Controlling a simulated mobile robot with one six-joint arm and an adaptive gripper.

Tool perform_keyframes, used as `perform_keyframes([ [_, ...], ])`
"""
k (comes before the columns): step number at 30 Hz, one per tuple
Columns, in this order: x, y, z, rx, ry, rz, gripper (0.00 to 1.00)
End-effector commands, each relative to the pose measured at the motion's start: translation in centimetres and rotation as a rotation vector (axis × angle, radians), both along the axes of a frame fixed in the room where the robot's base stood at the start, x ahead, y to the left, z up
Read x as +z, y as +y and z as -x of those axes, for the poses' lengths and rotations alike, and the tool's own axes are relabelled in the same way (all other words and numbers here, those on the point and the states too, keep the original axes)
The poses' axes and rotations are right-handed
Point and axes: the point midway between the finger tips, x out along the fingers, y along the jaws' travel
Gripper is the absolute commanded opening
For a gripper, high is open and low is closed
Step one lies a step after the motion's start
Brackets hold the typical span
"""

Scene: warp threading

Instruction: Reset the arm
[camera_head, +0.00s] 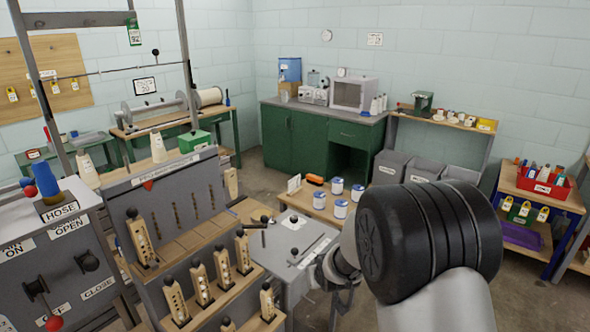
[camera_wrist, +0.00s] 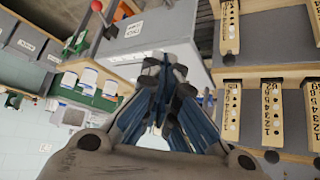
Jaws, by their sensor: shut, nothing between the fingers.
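My arm reaches in from the lower right of the head view, its black joint and grey links in front of the benches. My gripper (camera_head: 334,290) is partly hidden behind the arm, beside the grey cabinet. In the wrist view, my gripper (camera_wrist: 165,68) shows blue linkages with the dark fingertips together and nothing between them. The gripper is apart from the grey cabinet (camera_wrist: 135,38) and the numbered wooden pieces seen beyond it.
A grey rack (camera_head: 178,185) with several numbered wooden pieces stands left of the gripper. A wooden bench (camera_head: 316,203) with several white-and-blue cans is behind it. A control cabinet (camera_head: 60,250) with levers is at far left. Open floor (camera_head: 540,290) shows at right.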

Motion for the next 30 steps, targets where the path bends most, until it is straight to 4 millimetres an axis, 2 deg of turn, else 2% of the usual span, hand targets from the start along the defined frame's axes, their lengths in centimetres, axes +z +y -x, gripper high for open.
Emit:
perform_keyframes([
  [1, 3.0, -0.8, 1.2, -0.015, 0.005, 0.002, 0.0],
  [6, 9.9, -3.0, 6.7, -0.059, 0.06, 0.006, 0.0],
  [11, 15.0, -4.9, 13.3, -0.099, 0.114, 0.006, 0.0],
  [15, 18.0, -6.2, 19.7, -0.132, 0.159, 0.004, 0.0],
  [20, 19.8, -7.3, 27.5, -0.166, 0.211, -0.004, 0.0],
  [24, 20.0, -7.7, 33.3, -0.189, 0.255, -0.01, 0.0],
  [27, 19.9, -7.9, 36.0, -0.199, 0.275, -0.013, 0.0],
  [30, 19.6, -8.0, 37.6, -0.205, 0.291, -0.015, 0.0],
])
